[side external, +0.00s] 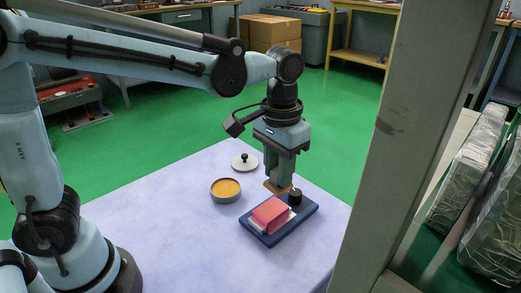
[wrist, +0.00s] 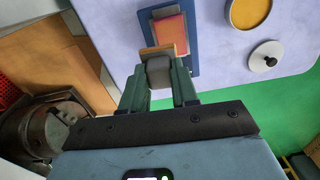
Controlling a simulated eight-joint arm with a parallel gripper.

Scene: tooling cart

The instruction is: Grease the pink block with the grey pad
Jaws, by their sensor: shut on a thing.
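The pink block (side external: 270,211) lies on a pale base on the blue tray (side external: 281,232), and it also shows in the wrist view (wrist: 170,29). My gripper (side external: 279,184) is above the tray's far end, just beyond the block. Its jaws (wrist: 158,85) are shut on the grey pad (wrist: 158,71), which has a tan plate (wrist: 182,48) at its outer side. The tan plate shows under the fingertips in the side view. Whether it touches the tray or the block is hard to tell. The pad's underside is hidden.
A round tin of yellow-orange grease (side external: 226,188) stands open left of the tray. A white lid with a black knob (side external: 245,162) lies behind it. A black cylinder (side external: 295,197) stands on the tray beside my gripper. A grey post (side external: 420,120) blocks the right foreground.

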